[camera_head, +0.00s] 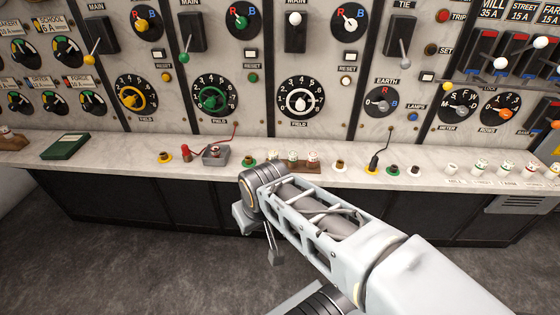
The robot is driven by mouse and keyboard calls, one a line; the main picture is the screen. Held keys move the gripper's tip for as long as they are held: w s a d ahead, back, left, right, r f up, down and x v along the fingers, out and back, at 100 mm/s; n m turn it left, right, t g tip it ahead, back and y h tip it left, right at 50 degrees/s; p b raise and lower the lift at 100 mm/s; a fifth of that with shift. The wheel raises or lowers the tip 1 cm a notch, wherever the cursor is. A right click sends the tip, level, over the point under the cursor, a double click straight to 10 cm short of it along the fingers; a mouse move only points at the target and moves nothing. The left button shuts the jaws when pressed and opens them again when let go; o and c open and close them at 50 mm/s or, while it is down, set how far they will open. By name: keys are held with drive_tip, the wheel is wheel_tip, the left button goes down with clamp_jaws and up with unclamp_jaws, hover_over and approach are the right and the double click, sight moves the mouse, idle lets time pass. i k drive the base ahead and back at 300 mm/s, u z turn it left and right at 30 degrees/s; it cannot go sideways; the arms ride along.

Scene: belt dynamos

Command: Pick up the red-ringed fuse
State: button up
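Small white fuses with coloured rings stand on the pale marble ledge (430,177). One with a reddish ring (313,158) appears to stand in the brown wooden rack (303,168) at the middle. Another white fuse with reddish marks (528,171) stands in the row at the right; the rings are too small to be sure of. My arm reaches in from the lower right, with its joint just in front of the ledge. My gripper (272,250) shows only as a small grey piece hanging below that joint, apart from the fuses. Its fingers cannot be made out clearly.
A dark green book (66,146) lies at the left of the ledge. A grey box with a red lead (215,151), a black plug with a cable (374,162) and several coloured sockets line the ledge. The switch panel with levers and dials rises behind.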

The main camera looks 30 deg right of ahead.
sight(313, 156)
drive_tip(key=u, duration=0.3)
drive_tip(key=i, duration=0.8)
drive_tip(key=z, duration=1.75)
